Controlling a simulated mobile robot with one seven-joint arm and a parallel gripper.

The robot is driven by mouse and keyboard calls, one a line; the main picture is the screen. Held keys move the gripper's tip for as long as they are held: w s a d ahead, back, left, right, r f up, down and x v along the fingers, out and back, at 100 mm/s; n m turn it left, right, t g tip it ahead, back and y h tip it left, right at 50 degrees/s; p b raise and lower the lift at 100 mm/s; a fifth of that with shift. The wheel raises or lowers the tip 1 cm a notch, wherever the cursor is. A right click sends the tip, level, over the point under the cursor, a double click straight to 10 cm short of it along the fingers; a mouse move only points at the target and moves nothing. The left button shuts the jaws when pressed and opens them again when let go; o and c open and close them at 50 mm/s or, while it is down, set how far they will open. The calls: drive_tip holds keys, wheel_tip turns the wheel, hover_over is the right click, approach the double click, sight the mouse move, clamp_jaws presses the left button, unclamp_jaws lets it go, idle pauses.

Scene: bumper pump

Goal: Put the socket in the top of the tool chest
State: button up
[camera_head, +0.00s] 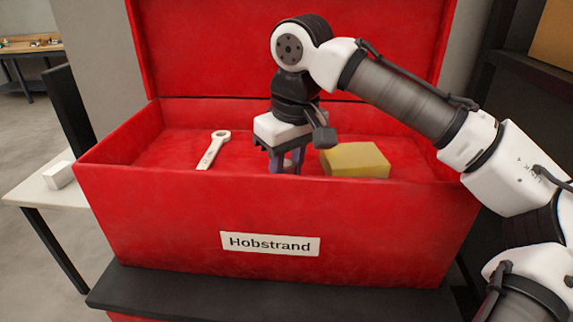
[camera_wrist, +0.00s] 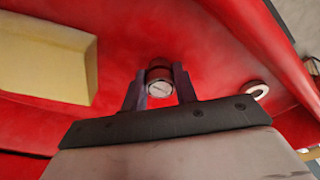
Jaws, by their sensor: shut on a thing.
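The red tool chest (camera_head: 190,220) stands with its lid up and its top compartment open. My gripper (camera_head: 285,165) points down inside the top compartment, behind the front wall. In the wrist view my gripper (camera_wrist: 160,90) is shut on the socket (camera_wrist: 159,86), a small round metal piece with a pale end face, held between the two fingertips. In the head view the fingertips are partly hidden by the front wall, and the socket is hard to make out. I cannot tell whether the socket touches the compartment floor.
A wrench (camera_head: 213,150) lies in the compartment left of my gripper. A yellow block (camera_head: 355,160) lies close on the right; it also shows in the wrist view (camera_wrist: 45,60). The chest's walls and raised lid (camera_head: 220,50) surround the space. A white side table (camera_head: 40,190) stands left.

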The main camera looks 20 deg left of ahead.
drive_tip(key=shift+f, duration=0.15)
drive_tip(key=o, duration=1)
drive_tip(key=shift+o, duration=0.2)
wheel_tip(320, 180, up, 12)
drive_tip(key=d, duration=0.1)
drive_tip(key=shift+s+d+b, duration=0.3)
drive_tip(key=shift+s, duration=0.1)
